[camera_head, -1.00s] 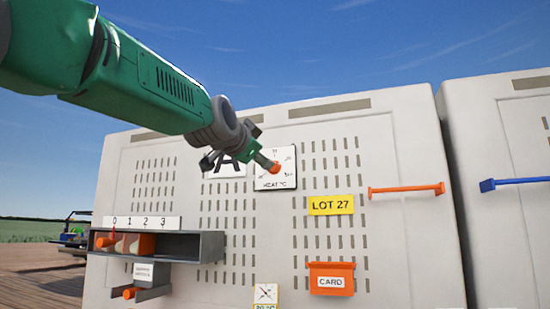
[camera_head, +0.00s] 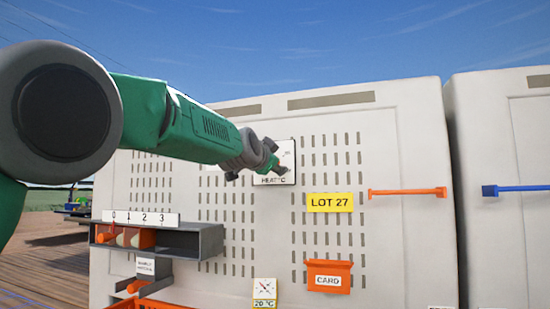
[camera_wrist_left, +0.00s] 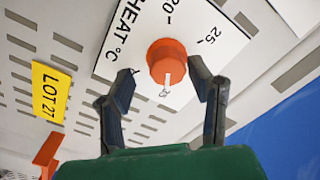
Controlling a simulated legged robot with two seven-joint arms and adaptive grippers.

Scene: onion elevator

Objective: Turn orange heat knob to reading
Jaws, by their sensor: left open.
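The orange heat knob (camera_wrist_left: 167,58) sits on the white HEAT °C dial plate (camera_wrist_left: 228,38), where 20 and 25 show in the left wrist view. A pale mark on the knob points toward the bottom of that view, away from the 20. My left gripper (camera_wrist_left: 165,82) is open, with one fingertip on each side of the knob's near part; I cannot tell if they touch it. In the head view my left gripper (camera_head: 272,164) is in front of the dial plate (camera_head: 288,157) and hides the knob. My right gripper is not in view.
A small 20 °C card (camera_head: 264,292) is low on the pale cabinet (camera_head: 400,130). A yellow LOT 27 label (camera_head: 330,202), an orange CARD holder (camera_head: 329,274) and an orange bar (camera_head: 407,192) are to the right. A grey shelf (camera_head: 208,241) juts out below my arm.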

